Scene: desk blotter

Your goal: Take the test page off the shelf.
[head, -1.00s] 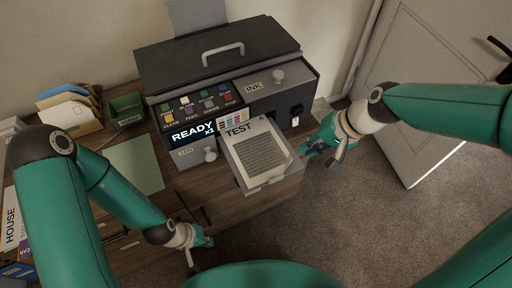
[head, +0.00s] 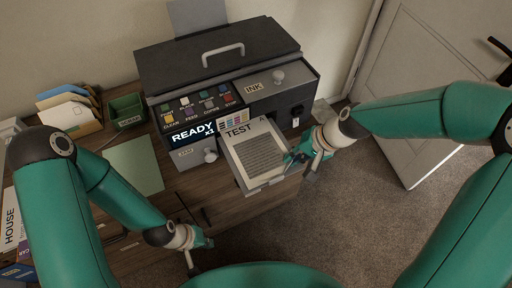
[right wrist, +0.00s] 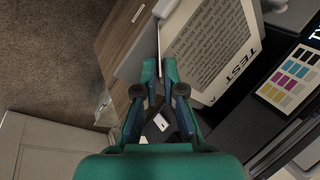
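The test page (head: 256,154), a white sheet headed TEST with dense printed text, lies face up on the shelf (head: 266,185) at the front of the printer. It also shows in the right wrist view (right wrist: 205,45). My right gripper (head: 294,158) is at the page's right edge, near its front corner. In the right wrist view its fingertips (right wrist: 159,68) stand a narrow gap apart, with a thin pale edge running between them. I cannot tell whether they touch the page. My left gripper (head: 206,245) hangs low over the desk's front edge, away from the page; its fingers are too small to judge.
The dark printer (head: 218,60) stands behind the shelf, its display (head: 193,133) reading READY x1. A green sheet (head: 134,165), a green box (head: 126,111) and envelopes (head: 66,115) are on the desk at left. Open floor lies right of the desk, before a white door (head: 425,120).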

